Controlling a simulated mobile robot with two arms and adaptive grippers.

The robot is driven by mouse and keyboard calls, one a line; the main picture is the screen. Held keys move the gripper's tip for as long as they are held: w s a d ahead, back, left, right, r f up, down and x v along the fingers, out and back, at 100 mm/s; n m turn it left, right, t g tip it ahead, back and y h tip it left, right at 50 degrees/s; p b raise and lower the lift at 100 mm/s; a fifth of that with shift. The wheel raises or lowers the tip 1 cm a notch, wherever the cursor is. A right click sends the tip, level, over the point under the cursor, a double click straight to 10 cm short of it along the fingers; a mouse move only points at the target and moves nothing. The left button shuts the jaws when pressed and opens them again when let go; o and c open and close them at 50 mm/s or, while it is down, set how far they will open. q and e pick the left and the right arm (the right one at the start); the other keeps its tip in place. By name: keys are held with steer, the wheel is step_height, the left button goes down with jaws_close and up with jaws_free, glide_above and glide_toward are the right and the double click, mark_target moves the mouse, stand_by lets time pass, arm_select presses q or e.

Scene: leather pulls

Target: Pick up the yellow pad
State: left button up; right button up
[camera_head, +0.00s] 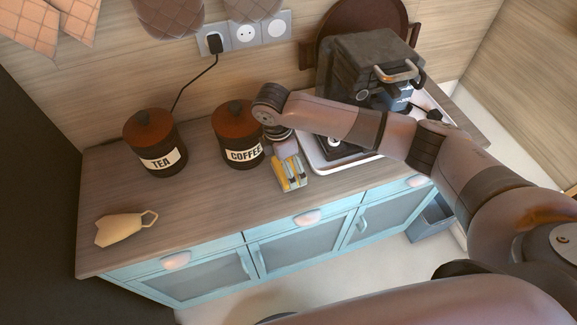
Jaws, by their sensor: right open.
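A small yellow shape, which looks like the yellow pad (295,182), shows at the front part of the wooden counter, right below my right gripper (289,172). My right gripper points down over it and is open. The fingers and grey parts hide much of the pad, so I cannot tell whether the fingers touch it or stand around it. My left gripper is not in view.
A coffee canister (238,140) stands close left of my right gripper, and a tea canister (155,148) farther left. A coffee machine (345,75) on a white tray (316,163) is close right. A cream jug (120,230) lies at the counter's left. The counter's middle is clear.

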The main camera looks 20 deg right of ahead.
steer(key=shift+d+f, duration=0.15)
steer(key=shift+f, duration=0.85)
steer(key=c, duration=0.9)
steer(key=shift+r, duration=0.1)
steer(key=shift+c, duration=0.2)
step_height(320, 180, up, 20)
steer(key=b, duration=0.2)
